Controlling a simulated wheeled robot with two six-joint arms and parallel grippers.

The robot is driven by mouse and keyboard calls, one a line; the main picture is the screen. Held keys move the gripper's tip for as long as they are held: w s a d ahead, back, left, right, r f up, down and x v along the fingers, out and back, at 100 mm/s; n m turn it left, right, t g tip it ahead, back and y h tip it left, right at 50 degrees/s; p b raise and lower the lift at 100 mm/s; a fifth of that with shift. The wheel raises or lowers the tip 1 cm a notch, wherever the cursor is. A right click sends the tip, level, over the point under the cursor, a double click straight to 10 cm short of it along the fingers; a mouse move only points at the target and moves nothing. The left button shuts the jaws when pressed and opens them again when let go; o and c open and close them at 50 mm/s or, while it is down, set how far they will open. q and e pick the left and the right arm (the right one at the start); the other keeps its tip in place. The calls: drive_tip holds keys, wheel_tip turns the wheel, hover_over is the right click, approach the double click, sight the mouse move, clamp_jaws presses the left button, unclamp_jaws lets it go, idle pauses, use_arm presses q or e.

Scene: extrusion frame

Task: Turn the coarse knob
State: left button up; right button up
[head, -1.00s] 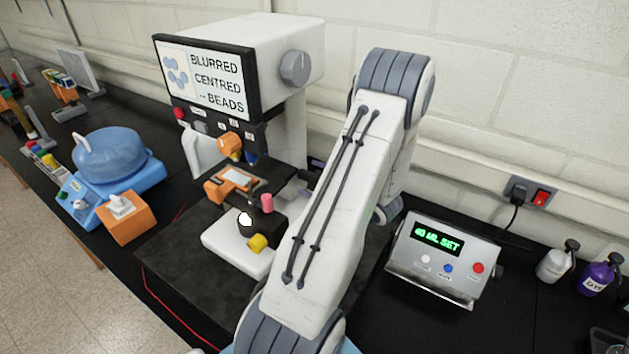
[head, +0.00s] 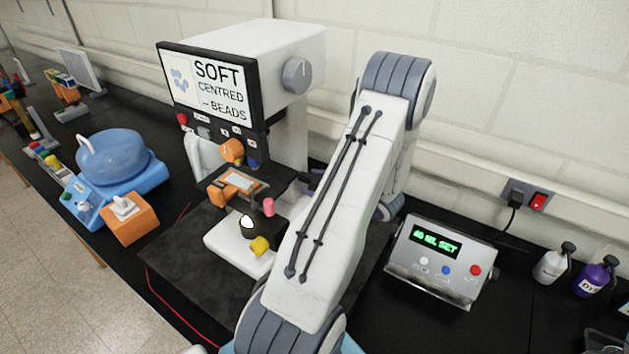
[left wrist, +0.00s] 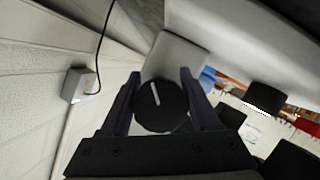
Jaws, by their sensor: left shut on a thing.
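The coarse knob (left wrist: 160,105) is a round black knob with a white line, seen in the left wrist view. My left gripper (left wrist: 160,92) has one finger on each side of it and is shut on it. The knob is on the side of the microscope (head: 288,55), which has a white body. In the head view my arm hides the knob and most of the gripper. The microscope's screen (head: 219,85) reads "SOFT CENTRED ~ BEADS". My right gripper is not in view.
A grey box (head: 443,262) with a green display stands right of my arm. A blue domed device (head: 115,158) and an orange block (head: 130,220) stand on the left. Bottles (head: 553,264) stand far right. A wall runs close behind.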

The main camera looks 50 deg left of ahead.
use_arm(q)
drive_tip(key=o, duration=1.3)
drive_tip(key=shift+o, duration=0.2)
drive_tip(key=s+b+v, duration=0.1)
drive_tip(key=b+v, duration=0.2)
drive_tip(key=v, duration=0.7)
drive_tip(key=shift+w+d, duration=0.25)
drive_tip(key=shift+w, duration=0.25)
drive_tip(key=shift+r, duration=0.1)
